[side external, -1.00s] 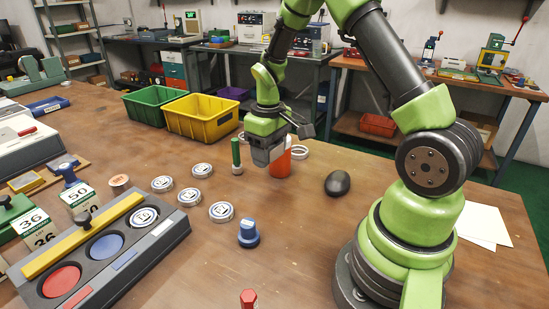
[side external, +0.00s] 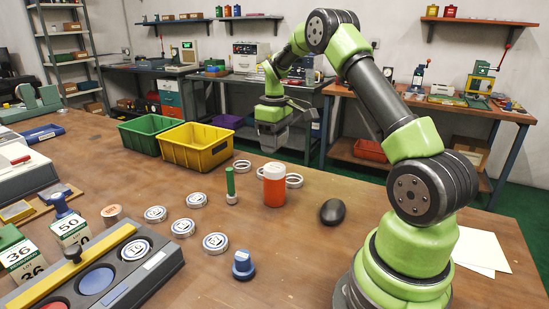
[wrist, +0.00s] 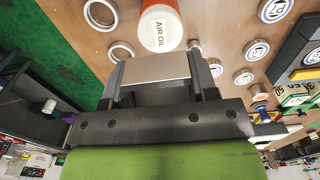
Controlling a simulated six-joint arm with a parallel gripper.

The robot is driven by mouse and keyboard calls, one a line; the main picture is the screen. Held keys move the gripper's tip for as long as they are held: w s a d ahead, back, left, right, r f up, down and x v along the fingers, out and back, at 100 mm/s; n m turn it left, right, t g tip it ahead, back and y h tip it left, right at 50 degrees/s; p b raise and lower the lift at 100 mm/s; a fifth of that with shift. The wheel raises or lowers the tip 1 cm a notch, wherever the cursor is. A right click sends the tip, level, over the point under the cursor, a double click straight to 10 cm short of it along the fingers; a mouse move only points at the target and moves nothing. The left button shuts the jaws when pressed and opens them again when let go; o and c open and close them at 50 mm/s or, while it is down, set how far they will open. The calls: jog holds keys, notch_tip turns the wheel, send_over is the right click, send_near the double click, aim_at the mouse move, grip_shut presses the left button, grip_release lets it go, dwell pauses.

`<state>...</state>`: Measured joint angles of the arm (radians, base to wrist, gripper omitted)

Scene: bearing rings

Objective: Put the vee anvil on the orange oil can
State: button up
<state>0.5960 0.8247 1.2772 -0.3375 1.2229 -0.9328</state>
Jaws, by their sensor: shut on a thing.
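The orange oil can (side external: 273,190) stands upright on the wooden table in the side view, with a white lid. In the wrist view its lid (wrist: 160,30), marked AIR OIL, shows just past the held block. My gripper (side external: 272,143) is shut on a grey block, the vee anvil (wrist: 153,70), whose flat face spans the space between the fingers. In the side view the gripper hangs above the can, apart from it. The anvil's underside and vee are hard to make out, and nothing rests on the lid.
A green-handled tool (side external: 231,187) stands just left of the can. Yellow (side external: 196,147) and green bins stand at the back left. A blue-knobbed stamp (side external: 243,265) stands in front.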

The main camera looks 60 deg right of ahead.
aim_at(275, 167)
jog(key=shift+f, duration=2.15)
jog(key=o, duration=1.2)
jog(key=shift+f, duration=0.15)
